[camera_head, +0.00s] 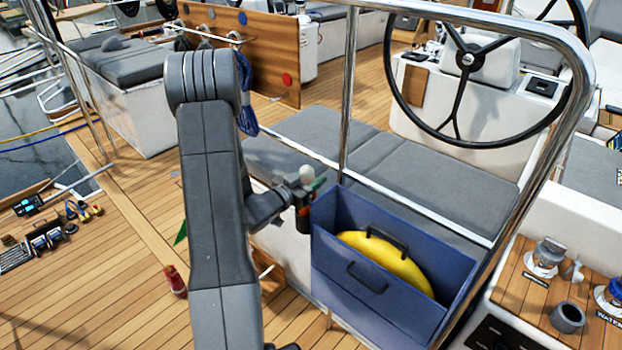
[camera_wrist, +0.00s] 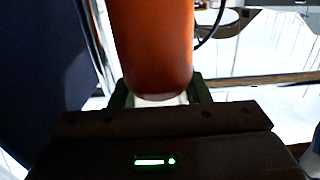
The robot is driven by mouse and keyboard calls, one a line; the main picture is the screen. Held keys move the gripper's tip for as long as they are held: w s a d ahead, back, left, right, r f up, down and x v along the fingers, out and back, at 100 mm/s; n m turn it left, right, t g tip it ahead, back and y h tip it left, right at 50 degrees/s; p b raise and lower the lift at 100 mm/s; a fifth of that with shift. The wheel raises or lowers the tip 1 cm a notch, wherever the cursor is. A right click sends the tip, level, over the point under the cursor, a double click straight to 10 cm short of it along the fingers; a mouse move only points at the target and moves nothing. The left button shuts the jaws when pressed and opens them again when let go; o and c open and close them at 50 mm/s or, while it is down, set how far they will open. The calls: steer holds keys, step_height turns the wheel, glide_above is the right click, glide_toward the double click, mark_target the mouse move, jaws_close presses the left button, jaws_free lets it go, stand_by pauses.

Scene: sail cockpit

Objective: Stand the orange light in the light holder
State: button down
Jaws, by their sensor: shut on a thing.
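The orange light shows in the head view (camera_head: 303,222) with its pale domed top up and its dark orange body hanging below my gripper (camera_head: 306,190). It looks roughly upright, just left of the blue box. In the wrist view its orange body (camera_wrist: 152,45) fills the upper middle, and my gripper's fingers (camera_wrist: 160,94) are shut on it near its pale end. A grey, open-topped round cup (camera_head: 567,317), which looks like the light holder, stands empty on the wooden panel at the lower right, well away from the light.
A blue box (camera_head: 345,285) with a yellow ring-like thing (camera_head: 385,262) stands between my gripper and the wooden panel (camera_head: 525,297). A steel rail (camera_head: 545,150) arches over that side. Winch-like fittings (camera_head: 545,258) stand near the cup. A red bottle (camera_head: 175,281) is on the deck.

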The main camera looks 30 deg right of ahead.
steer(key=c, duration=0.7)
jaws_free()
steer(key=b+v, duration=0.2)
steer(key=v, duration=1.1)
steer(key=shift+s+a, duration=0.15)
steer(key=shift+a, duration=0.25)
steer(key=p+x, duration=0.1)
steer(key=x, duration=0.3)
steer(key=p+x, duration=0.1)
steer(key=x, duration=0.4)
steer(key=r+p+x, duration=0.1)
steer(key=x, duration=0.4)
steer(key=shift+r, duration=0.1)
steer(key=shift+r+p, duration=0.65)
steer(key=shift+p, duration=0.15)
